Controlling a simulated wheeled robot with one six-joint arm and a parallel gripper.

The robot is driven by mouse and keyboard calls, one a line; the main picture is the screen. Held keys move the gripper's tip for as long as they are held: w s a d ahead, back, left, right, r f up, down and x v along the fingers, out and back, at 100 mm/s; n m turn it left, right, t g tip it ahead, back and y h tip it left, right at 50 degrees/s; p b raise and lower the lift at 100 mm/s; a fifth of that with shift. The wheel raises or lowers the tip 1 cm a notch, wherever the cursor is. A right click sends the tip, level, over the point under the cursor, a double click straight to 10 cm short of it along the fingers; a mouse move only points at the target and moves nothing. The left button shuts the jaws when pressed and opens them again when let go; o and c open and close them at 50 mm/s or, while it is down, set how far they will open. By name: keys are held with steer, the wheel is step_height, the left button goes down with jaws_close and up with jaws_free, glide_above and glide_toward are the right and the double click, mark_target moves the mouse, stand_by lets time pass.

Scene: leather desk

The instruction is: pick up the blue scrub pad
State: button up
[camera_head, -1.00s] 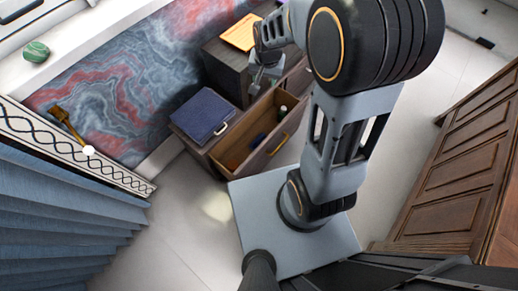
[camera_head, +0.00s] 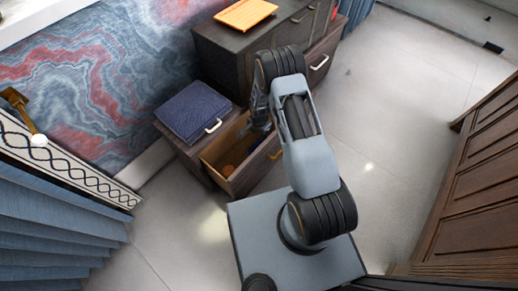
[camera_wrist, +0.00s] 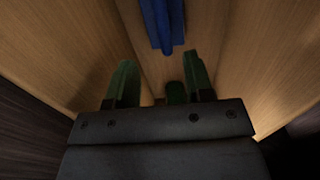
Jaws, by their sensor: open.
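The blue scrub pad (camera_wrist: 162,22) shows at the top of the wrist view as a dark blue piece on the wooden drawer floor, cut off by the picture edge. My gripper (camera_wrist: 159,62) is open, with its two green fingers apart and nothing held between them. The pad lies ahead of the fingertips, roughly in line with the gap and apart from them. In the head view my gripper (camera_head: 260,122) is at the open drawer (camera_head: 215,160), mostly hidden by my arm.
A dark green object (camera_wrist: 175,93) shows low between the fingers. Wooden drawer walls stand close on both sides. A brown round item (camera_head: 228,170) lies in the drawer. A dark blue box or folder (camera_head: 192,110) sits on the cabinet, beside a darker cabinet (camera_head: 225,50).

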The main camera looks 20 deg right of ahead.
mark_target(259, 141)
step_height(259, 141, down, 4)
steer(key=shift+f+b, duration=0.15)
steer(key=shift+b, duration=0.4)
steer(key=shift+w+f+b, duration=0.15)
steer(key=shift+f+b, duration=0.55)
steer(key=shift+f, duration=0.6)
steer(key=shift+w+f+b, duration=0.1)
steer(key=shift+f+b, duration=0.6)
steer(key=shift+f, duration=0.6)
jaws_close()
